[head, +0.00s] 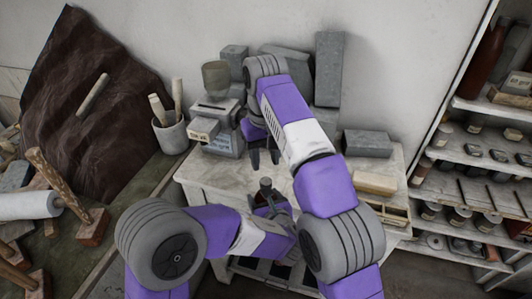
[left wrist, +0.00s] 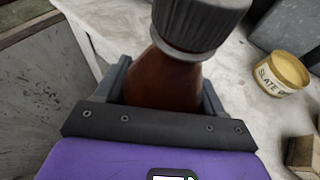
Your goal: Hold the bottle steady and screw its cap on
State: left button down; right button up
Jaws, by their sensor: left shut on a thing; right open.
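The brown bottle (left wrist: 160,85) stands upright in the left wrist view, with a dark ribbed cap (left wrist: 205,20) on its neck. How tight the cap is cannot be told. The cap also shows in the head view (head: 265,184). My left gripper (head: 268,208) is shut on the bottle; its fingers flank the body in the left wrist view (left wrist: 165,100). My right gripper (head: 263,160) is open and empty, pointing down just above the cap and apart from it. Most of the bottle's body is hidden by my left gripper in the head view.
A pale worktable (head: 205,182) carries a grey machine (head: 222,135), several grey blocks (head: 328,70) and a wooden tray (head: 385,212). A yellow tin (left wrist: 282,76) labelled SLATE stands right of the bottle. A cup of tools (head: 172,135) is left; shelves (head: 455,148) are right.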

aim_at(266, 181)
jog(key=n, duration=0.7)
jog(key=shift+r, duration=0.25)
jog(key=n, duration=0.3)
jog(key=shift+r+n, duration=0.1)
jog(key=shift+n, duration=0.3)
jog(key=n, duration=0.4)
jog(key=shift+d+r, duration=0.1)
jog(key=shift+f, duration=4)
